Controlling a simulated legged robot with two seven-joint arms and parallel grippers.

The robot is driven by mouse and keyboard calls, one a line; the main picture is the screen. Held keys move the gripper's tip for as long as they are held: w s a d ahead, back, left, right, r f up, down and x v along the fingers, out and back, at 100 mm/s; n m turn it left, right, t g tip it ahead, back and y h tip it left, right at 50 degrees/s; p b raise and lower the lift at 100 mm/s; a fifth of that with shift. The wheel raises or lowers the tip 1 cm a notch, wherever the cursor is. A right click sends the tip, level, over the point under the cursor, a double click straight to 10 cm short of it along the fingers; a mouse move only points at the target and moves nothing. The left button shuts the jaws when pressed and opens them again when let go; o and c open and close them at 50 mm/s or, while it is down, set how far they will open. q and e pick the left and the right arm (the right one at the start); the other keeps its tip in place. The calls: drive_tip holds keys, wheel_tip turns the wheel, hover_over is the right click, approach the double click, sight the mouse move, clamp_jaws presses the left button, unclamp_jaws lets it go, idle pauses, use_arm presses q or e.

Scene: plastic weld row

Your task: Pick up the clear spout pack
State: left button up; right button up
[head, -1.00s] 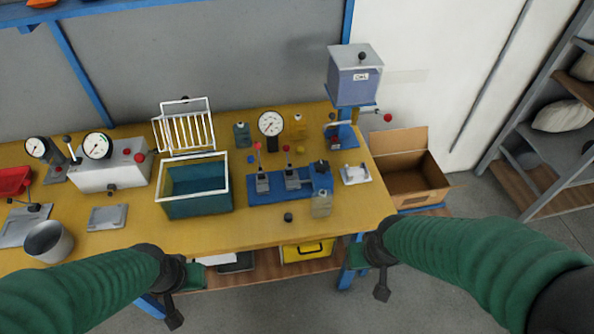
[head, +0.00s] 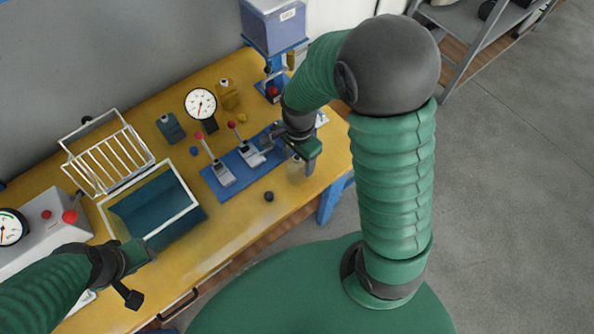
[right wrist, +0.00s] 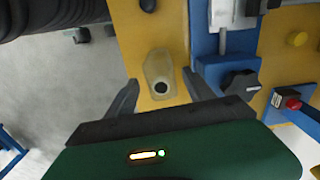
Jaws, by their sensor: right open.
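The clear spout pack (head: 295,171) stands on the yellow bench near its front edge, at the right end of the blue fixture. My right gripper (head: 303,152) is over it and hides part of it in the head view. In the right wrist view the pale see-through pack (right wrist: 159,68) with its dark spout lies ahead, between the two open fingers (right wrist: 162,92), with bench showing on both sides. No contact shows. My left gripper (head: 131,272) is at the bench's front edge at lower left, far from the pack; its jaw opening is unclear.
The blue fixture (head: 219,189) with red-knobbed levers is close beside the pack; its black knob (right wrist: 241,82) is near the right finger. A small black knob (head: 269,196) lies to the left.

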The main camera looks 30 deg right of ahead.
drive_tip(key=f, duration=0.6)
drive_tip(key=shift+w+a, duration=0.1)
drive_tip(key=shift+a, duration=0.2)
drive_tip(key=shift+w+f, duration=0.1)
drive_tip(key=shift+c, duration=0.4)
clamp_jaws()
